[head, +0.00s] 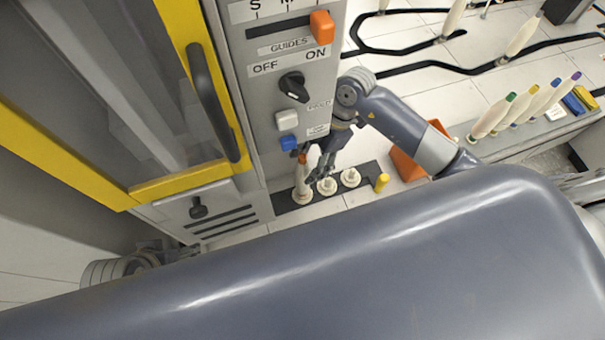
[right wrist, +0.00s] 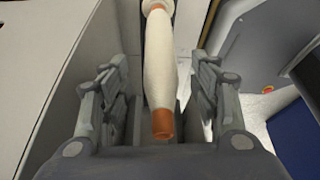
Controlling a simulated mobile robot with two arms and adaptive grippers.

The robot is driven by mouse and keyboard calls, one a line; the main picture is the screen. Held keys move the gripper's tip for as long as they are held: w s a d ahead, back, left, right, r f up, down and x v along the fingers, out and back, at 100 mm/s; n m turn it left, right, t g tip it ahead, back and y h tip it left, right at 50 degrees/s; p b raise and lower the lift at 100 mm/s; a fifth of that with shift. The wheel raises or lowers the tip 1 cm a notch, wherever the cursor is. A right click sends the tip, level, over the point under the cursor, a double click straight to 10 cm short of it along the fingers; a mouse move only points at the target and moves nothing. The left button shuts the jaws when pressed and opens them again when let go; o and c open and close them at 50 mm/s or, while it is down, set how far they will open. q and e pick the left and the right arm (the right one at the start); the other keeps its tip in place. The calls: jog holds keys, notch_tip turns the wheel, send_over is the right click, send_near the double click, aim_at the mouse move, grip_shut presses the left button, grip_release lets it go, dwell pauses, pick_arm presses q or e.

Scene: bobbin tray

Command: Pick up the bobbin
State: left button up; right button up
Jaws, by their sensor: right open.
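The bobbin (head: 301,178) is cream with an orange tip and stands at the left end of a dark tray (head: 285,203) at the foot of the machine. In the right wrist view the bobbin (right wrist: 160,65) runs between the two fingers, its orange near end close to the palm. My right gripper (head: 322,172) is open beside the bobbin; in the right wrist view (right wrist: 160,95) gaps show on both sides of it. Part of the bobbin is hidden by the gripper in the head view.
The grey machine panel (head: 285,70) rises close behind. An orange bin (head: 407,166) and a rack of several bobbins (head: 520,125) are further right.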

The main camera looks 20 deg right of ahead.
jog(key=b+x, duration=0.1)
jog(key=x, duration=0.3)
jog(key=shift+f, duration=0.25)
jog(key=c, duration=1.2)
jog(key=shift+r, duration=0.1)
